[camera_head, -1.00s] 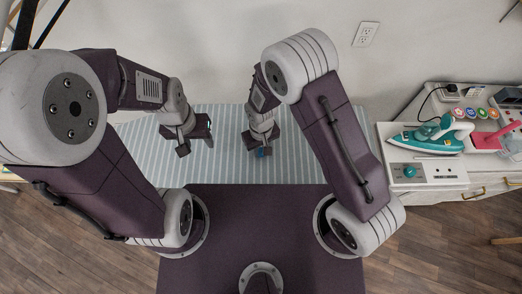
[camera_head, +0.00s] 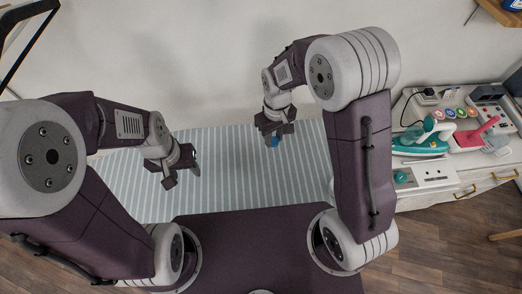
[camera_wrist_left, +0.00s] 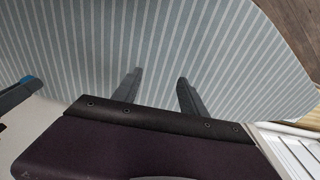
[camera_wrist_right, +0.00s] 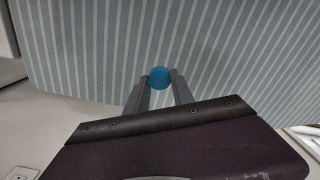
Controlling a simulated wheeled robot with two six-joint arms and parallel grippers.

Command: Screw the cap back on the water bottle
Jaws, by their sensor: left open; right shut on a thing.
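A round blue cap (camera_wrist_right: 159,77) is between the fingertips of my right gripper (camera_wrist_right: 160,88) in the right wrist view. My right gripper is shut on it. In the head view the cap (camera_head: 273,141) shows as a small blue patch below my right gripper (camera_head: 273,130), over the far part of the striped board. I cannot tell whether a bottle is under the cap; no bottle body shows. My left gripper (camera_wrist_left: 160,88) is open and empty over bare striped cloth. In the head view my left gripper (camera_head: 182,172) is over the board's left part, apart from the cap.
The striped ironing board (camera_head: 240,180) looks clear between my grippers. A wall stands behind it. To the right, a white cabinet (camera_head: 425,177) holds a teal iron (camera_head: 422,140), a pink object (camera_head: 477,130) and several coloured spools. A shelf corner (camera_head: 503,12) juts in at top right.

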